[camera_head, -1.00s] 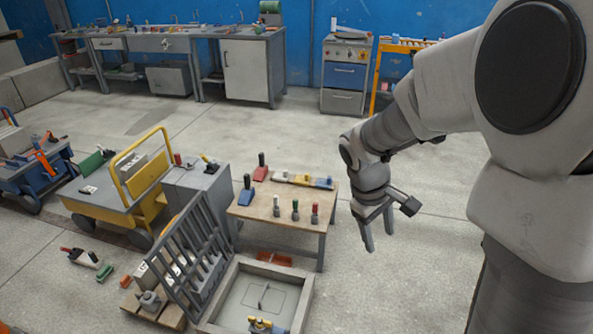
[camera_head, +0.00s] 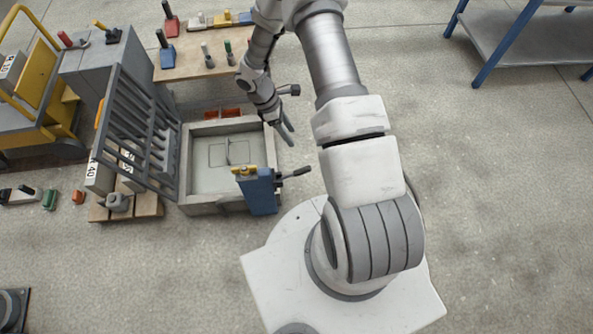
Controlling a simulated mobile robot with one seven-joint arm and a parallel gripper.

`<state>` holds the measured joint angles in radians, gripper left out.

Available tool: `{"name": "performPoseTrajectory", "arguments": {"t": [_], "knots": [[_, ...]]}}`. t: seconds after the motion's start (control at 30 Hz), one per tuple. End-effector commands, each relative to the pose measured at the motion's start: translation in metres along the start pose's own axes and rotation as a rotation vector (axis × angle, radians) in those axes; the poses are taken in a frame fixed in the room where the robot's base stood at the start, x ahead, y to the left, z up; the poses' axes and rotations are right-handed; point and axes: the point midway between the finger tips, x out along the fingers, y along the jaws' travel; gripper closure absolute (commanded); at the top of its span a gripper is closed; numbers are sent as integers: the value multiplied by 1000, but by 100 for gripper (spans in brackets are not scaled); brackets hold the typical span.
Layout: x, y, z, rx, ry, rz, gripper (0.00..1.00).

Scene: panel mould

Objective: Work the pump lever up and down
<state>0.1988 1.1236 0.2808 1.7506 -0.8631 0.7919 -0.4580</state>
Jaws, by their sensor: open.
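A blue upright unit (camera_head: 259,193), which looks like the pump, stands at the front right corner of the mould frame with yellow parts on top. A dark lever (camera_head: 294,173) sticks out from its right side and tilts slightly up to the right. My gripper (camera_head: 288,136) hangs beyond the lever, higher in the picture, beside the right wall of the frame. Its fingers point down and to the right, apart from the lever, open and with nothing seen between them. The view is from above, so the height gap is hard to tell.
The square mould frame (camera_head: 186,165) has a grey barred grate (camera_head: 137,135) standing tilted at its left. A wooden table (camera_head: 185,73) with several coloured-handled tools stands behind. A yellow cart (camera_head: 38,73) is at the left. The floor right of my arm is clear up to a blue-legged shelf (camera_head: 530,45).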

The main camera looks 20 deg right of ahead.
Motion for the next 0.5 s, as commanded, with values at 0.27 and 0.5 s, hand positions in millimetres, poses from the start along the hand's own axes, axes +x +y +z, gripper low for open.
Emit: {"name": "performPoseTrajectory", "arguments": {"t": [0.27,0.5], "knots": [[32,-4,-10,-37,-1,-18,40],[75,-5,-10,-36,-2,-21,40]]}}
